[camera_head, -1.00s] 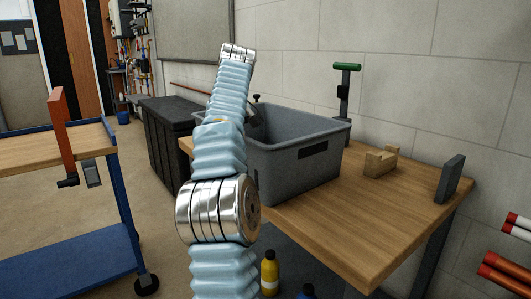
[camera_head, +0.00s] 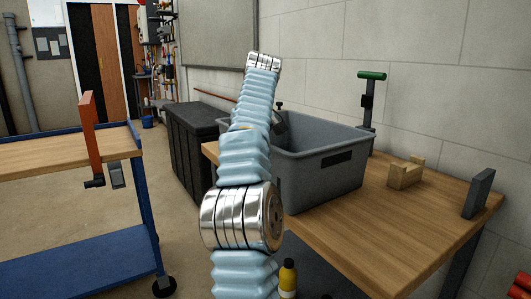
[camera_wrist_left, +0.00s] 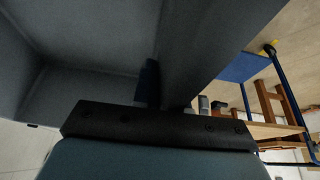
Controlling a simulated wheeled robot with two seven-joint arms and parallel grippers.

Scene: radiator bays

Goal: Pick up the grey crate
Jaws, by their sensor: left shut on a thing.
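The grey crate (camera_head: 318,182) stands upright on the wooden-topped bench (camera_head: 372,228). It is open at the top and has a dark patch on its front side. My left arm rises in front of its left end and hides part of that side. My left gripper (camera_head: 280,120) is at the crate's left rim, mostly hidden behind the arm. In the left wrist view the gripper (camera_wrist_left: 172,100) is shut on the crate's wall (camera_wrist_left: 205,45), one finger inside the crate. My right gripper is not in view.
A wooden block (camera_head: 405,174), a dark upright plate (camera_head: 478,193) and a green-topped stand (camera_head: 368,105) are on the bench near the crate. A black box (camera_head: 190,140) stands behind. A blue trolley (camera_head: 75,246) is at left, with clear floor between.

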